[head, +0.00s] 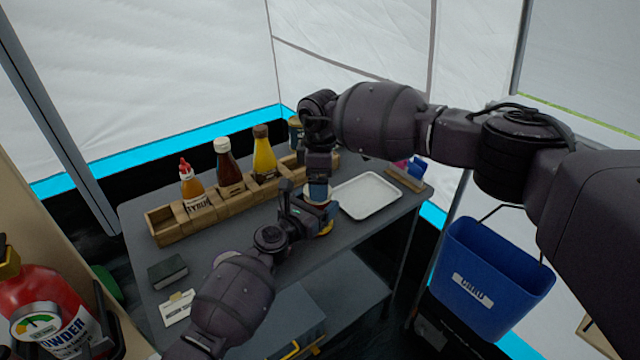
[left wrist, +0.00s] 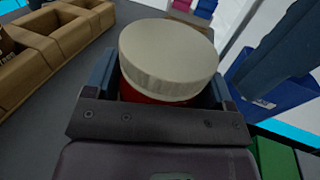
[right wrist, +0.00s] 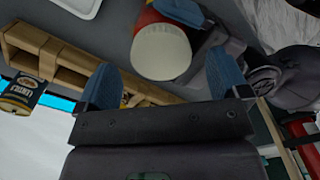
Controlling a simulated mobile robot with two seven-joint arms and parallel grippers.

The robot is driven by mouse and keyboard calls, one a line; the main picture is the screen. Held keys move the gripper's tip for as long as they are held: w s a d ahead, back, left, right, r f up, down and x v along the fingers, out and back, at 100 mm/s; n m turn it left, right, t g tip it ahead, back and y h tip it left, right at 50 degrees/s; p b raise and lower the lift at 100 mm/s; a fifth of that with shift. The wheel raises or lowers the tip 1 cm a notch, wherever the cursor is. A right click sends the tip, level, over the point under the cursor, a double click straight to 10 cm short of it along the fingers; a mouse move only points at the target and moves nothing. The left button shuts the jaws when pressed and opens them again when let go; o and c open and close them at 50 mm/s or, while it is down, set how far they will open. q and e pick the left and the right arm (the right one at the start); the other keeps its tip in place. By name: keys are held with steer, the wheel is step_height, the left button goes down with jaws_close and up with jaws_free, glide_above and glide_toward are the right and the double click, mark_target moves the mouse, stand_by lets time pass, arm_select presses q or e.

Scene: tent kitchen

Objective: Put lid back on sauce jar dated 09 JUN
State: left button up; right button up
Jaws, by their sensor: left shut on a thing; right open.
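The sauce jar has red sides and a wide off-white lid (left wrist: 168,55) sitting level on top in the left wrist view. My left gripper (left wrist: 165,88) is shut around the jar just below the lid. In the right wrist view the lid (right wrist: 161,52) shows in front of my right gripper (right wrist: 163,82), whose blue fingers are open and apart from it. In the head view both grippers meet at the jar, near the table's middle, and mostly hide it. No date on the jar can be read.
A wooden rack (head: 166,228) with several sauce bottles runs along the table's back left. A white tray (head: 368,196) lies right of the grippers. A dark box (head: 167,271) and a white card (head: 177,308) lie at front left. A blue bin (head: 497,268) hangs at the right.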

steer(key=shift+r, duration=1.3)
steer(key=shift+c, duration=0.2)
